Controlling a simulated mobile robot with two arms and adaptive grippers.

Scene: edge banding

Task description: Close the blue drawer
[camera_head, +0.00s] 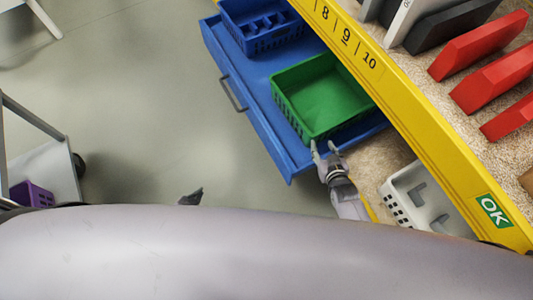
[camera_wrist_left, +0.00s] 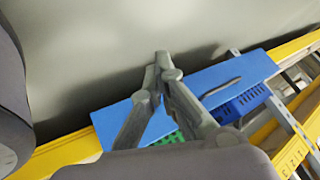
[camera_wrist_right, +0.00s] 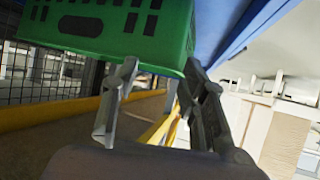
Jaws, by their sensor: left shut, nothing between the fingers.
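The blue drawer (camera_head: 225,55) is pulled out from under the yellow rack edge, its grey handle (camera_head: 232,94) on the outer front. It also shows in the left wrist view (camera_wrist_left: 240,70). It carries a green bin (camera_head: 320,95) and a blue bin (camera_head: 262,28). My right gripper (camera_head: 326,148) is open at the drawer's near end, close to the green bin; whether it touches is unclear. In the right wrist view its fingers (camera_wrist_right: 160,68) are apart below the bin. My left gripper (camera_wrist_left: 160,58) is shut and empty, off the drawer; only its tip (camera_head: 191,197) shows in the head view.
The yellow rack beam (camera_head: 400,85) runs diagonally, with red parts (camera_head: 480,45) on the shelf above. A white bin (camera_head: 425,195) stands beside my right gripper. A grey cart (camera_head: 50,165) with a purple bin (camera_head: 32,194) is at left. The floor before the drawer is clear.

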